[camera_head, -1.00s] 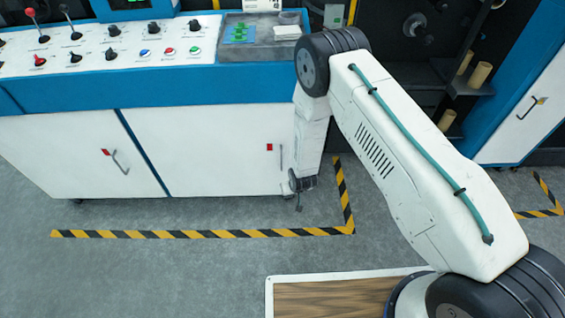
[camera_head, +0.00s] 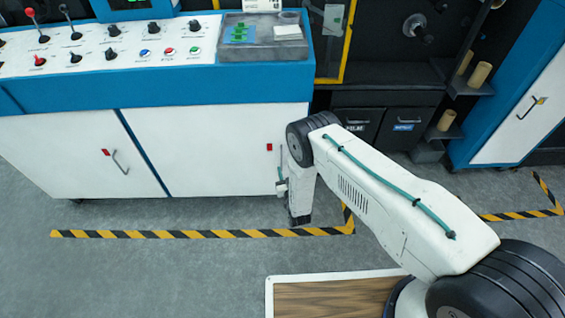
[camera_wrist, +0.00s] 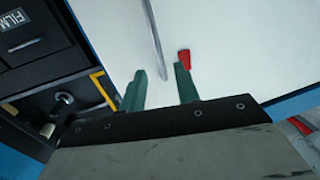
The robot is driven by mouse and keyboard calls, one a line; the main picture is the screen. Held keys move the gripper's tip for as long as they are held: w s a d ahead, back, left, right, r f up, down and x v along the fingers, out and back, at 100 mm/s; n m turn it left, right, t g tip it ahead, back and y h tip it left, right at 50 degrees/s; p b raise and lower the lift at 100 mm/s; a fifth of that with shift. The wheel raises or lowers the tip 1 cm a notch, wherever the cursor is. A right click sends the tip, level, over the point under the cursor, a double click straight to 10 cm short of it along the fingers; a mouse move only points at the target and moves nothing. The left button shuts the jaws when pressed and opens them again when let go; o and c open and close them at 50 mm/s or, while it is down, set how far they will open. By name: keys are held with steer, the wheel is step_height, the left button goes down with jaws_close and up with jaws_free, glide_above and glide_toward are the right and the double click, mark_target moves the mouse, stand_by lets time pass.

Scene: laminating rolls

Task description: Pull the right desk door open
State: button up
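The right desk door (camera_head: 205,150) is a white panel under the blue control desk, and it looks closed. Its thin metal bar handle (camera_head: 281,160) is near the door's right edge, beside a small red tag (camera_head: 269,147). My gripper (camera_head: 281,186) is at the handle's lower part in the head view. In the wrist view my gripper (camera_wrist: 160,72) has two green fingers spread apart. The handle (camera_wrist: 157,40) runs up the picture with its near end between the fingers, apparently touching neither. The red tag (camera_wrist: 184,59) is just beyond the right finger.
The left desk door (camera_head: 70,155) with its own handle (camera_head: 121,162) is shut. Dark bins (camera_head: 400,128) stand right of the desk. Yellow-black floor tape (camera_head: 200,234) runs in front of the desk. A wood-topped surface (camera_head: 330,298) is at the bottom.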

steer(key=shift+w+a, duration=0.25)
steer(key=shift+w, duration=1.1)
steer(key=shift+w+a, duration=0.25)
steer(key=shift+w, duration=1.05)
jaws_close()
